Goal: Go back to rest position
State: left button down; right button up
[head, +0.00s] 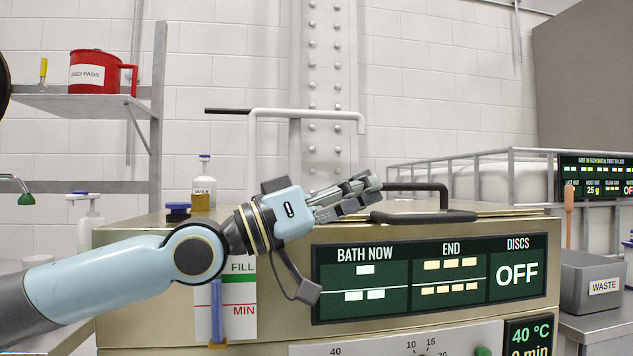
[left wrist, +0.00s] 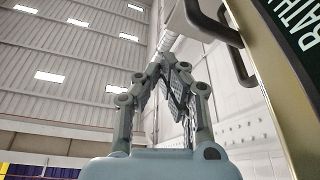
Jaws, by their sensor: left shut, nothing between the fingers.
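My left gripper (head: 372,183) is shut and empty. In the head view it reaches in from the left, in front of the upper front edge of the brass-coloured bath machine (head: 440,322). Its fingertips point right, just left of the black handle (head: 445,192) on the machine's lid; whether they touch it I cannot tell. In the left wrist view the closed fingers (left wrist: 172,62) point up toward the white wall, with the machine's edge at the right. My right gripper is not in view.
The machine's panel (head: 430,278) reads BATH NOW, END and DISCS OFF. A white bent rail (head: 305,114) stands behind my gripper. A red pot (head: 95,72) sits on the left shelf. A small bottle (head: 203,185) stands on the machine's back left. A grey WASTE bin (head: 590,285) is at right.

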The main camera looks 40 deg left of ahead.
pick_arm(q)
jog(key=shift+a+p+v, duration=0.35)
jog(key=shift+p+v, duration=1.85)
jog(key=shift+v, duration=0.85)
jog(key=s+d+f+g+y, duration=0.2)
jog(key=s+f+g+y, duration=0.15)
jog(key=f, duration=0.75)
jog(key=s+d+f+g+y, duration=0.2)
jog(key=s+f+g+y, duration=0.15)
jog(key=f, duration=0.75)
jog(key=s+a+f+n+g+y, duration=0.15)
jog(key=s+f+g+y, duration=0.65)
jog(key=s, duration=0.8)
notch_tip(320, 180, down, 25)
jog(key=s+a+g+h+p, duration=0.1)
jog(key=s+a+h, duration=0.1)
jog(key=a, duration=0.1)
jog(key=s+f+g+p, duration=0.1)
jog(key=s+f, duration=1.3)
jog(key=s, duration=0.5)
jog(key=shift+a+f+n+g+p, duration=0.3)
jog(key=shift+a+n+p, duration=0.05)
jog(key=shift+n+p, duration=0.1)
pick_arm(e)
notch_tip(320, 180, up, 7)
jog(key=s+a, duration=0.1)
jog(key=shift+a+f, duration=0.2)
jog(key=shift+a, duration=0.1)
